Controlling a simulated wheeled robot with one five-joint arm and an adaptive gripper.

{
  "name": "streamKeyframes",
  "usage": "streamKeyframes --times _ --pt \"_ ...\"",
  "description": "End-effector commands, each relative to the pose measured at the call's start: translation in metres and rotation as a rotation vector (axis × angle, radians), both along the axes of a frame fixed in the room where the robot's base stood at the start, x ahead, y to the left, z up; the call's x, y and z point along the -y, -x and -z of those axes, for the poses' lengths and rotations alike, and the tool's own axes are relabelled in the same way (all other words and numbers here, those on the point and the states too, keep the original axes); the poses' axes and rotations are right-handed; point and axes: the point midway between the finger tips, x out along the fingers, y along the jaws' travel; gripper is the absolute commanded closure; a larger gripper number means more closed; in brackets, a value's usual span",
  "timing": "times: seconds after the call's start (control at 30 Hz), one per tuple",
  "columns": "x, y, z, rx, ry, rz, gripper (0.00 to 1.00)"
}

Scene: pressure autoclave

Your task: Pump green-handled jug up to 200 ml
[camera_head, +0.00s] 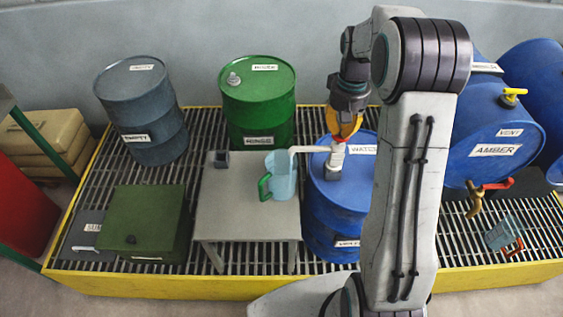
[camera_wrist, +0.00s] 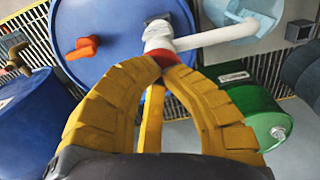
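The light-blue jug (camera_head: 284,178) with a green handle (camera_head: 264,187) stands on the grey table, its handle to the left. Its liquid level cannot be read. A white pump (camera_head: 334,162) stands on the blue WATER drum (camera_head: 326,205), and its spout (camera_head: 310,149) reaches left over the jug's mouth. My gripper (camera_head: 345,135) is above the pump head, pointing down. In the wrist view its yellow fingers (camera_wrist: 163,62) come together at the tips, right by the pump head (camera_wrist: 158,38); whether they touch it is unclear. The jug shows partly behind the spout (camera_wrist: 205,35).
A small dark block (camera_head: 222,160) sits on the grey table (camera_head: 222,200). A green RINSE drum (camera_head: 259,100) and a grey EMPTY drum (camera_head: 142,108) stand behind. The AMBER drum (camera_head: 495,140) lies at right, above an orange-handled jug (camera_head: 502,235). A green box (camera_head: 145,222) is left.

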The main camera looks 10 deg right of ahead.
Motion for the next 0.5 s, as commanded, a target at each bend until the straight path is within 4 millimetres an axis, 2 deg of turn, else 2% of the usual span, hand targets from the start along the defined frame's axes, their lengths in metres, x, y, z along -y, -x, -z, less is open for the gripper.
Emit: streamKeyframes --times 0.5 --pt "0.0 0.001 0.021 -0.005 -0.001 0.0 1.0"
